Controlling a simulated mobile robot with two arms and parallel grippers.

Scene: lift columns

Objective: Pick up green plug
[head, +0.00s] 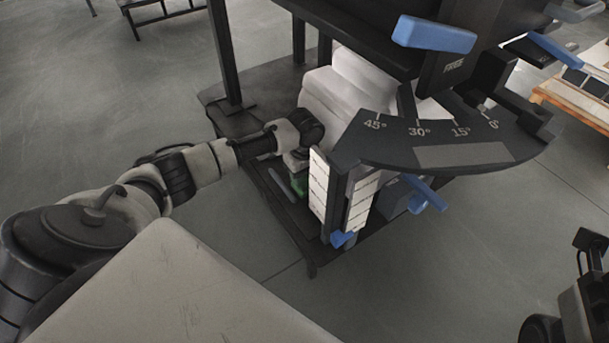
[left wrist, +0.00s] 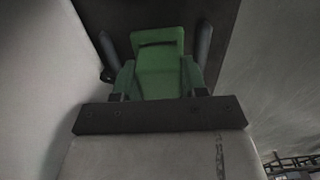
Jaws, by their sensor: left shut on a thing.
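The green plug (left wrist: 160,68) fills the middle of the left wrist view. A slot-like dark opening shows in the plug's far end. In the head view, a small bit of the green plug (head: 299,186) shows just below my left wrist, beside the column's lower part. My left gripper's fingers are mostly hidden there by the wrist.
The machine's dark base (head: 284,215) lies under the plug. A black angle scale (head: 450,140) juts out right of my left wrist. White stacked blocks (head: 340,95) stand behind it, and a white ribbed piece (head: 318,185) stands close on the right. Open floor lies left.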

